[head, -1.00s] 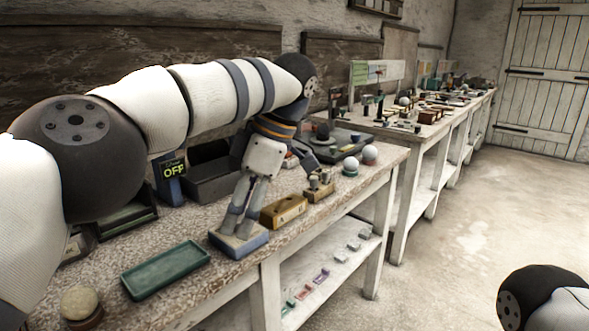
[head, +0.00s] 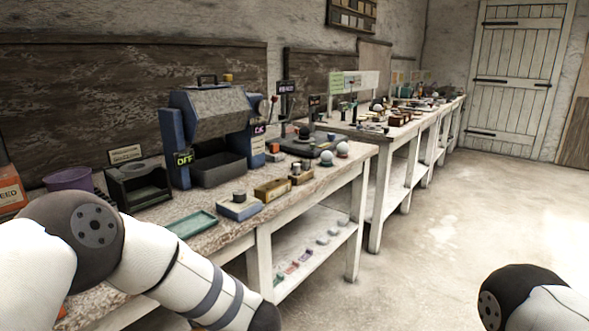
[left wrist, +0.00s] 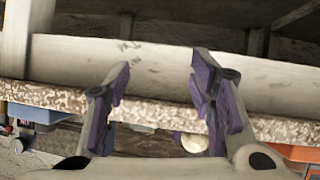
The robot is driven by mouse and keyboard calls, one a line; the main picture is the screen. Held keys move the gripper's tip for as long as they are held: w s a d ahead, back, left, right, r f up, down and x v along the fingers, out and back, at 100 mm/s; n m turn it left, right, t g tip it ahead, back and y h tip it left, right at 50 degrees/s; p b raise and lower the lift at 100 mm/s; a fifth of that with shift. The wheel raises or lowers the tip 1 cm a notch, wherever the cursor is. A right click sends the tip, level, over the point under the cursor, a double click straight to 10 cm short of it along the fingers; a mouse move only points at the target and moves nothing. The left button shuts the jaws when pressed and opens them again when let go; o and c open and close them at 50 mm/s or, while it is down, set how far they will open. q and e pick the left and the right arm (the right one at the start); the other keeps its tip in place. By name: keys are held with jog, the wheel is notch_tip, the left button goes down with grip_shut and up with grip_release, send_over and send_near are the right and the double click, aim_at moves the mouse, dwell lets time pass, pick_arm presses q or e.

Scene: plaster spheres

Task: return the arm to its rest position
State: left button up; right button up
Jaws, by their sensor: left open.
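My left arm (head: 150,255) bends across the lower left of the head view and leaves by the bottom edge. Its gripper is out of that view. In the left wrist view my left gripper (left wrist: 160,72) has its two fingers wide apart with nothing between the tips. Behind the fingers run the workbench's pale front rail (left wrist: 155,75) and its speckled top edge. My right arm's dark joint (head: 500,300) shows at the lower right of the head view; the right gripper is not seen.
The workbench (head: 220,240) holds a green tray (head: 192,224), a blue block (head: 240,208), a blue-grey machine (head: 210,115) and pale spheres (head: 326,158), (head: 342,149). An orange container (head: 10,187) stands at far left. The floor (head: 430,240) right of the benches is clear.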

pick_arm(q)
jog(key=s+f+m+g+h, duration=0.3)
jog(key=s+f+m+h, duration=0.4)
jog(key=s+f, duration=1.1)
jog(key=s+a+m+g, duration=0.1)
jog(key=s+g, duration=0.1)
jog(key=s, duration=0.8)
jog(key=s+a+r+m+g+h, duration=0.1)
jog(key=s+g, duration=0.2)
jog(key=s, duration=0.7)
jog(key=s+a+r+m+g, duration=0.1)
jog(key=s+g, duration=0.2)
jog(key=s, duration=0.8)
jog(key=shift+a+r, duration=0.25)
jog(key=shift+a, duration=0.1)
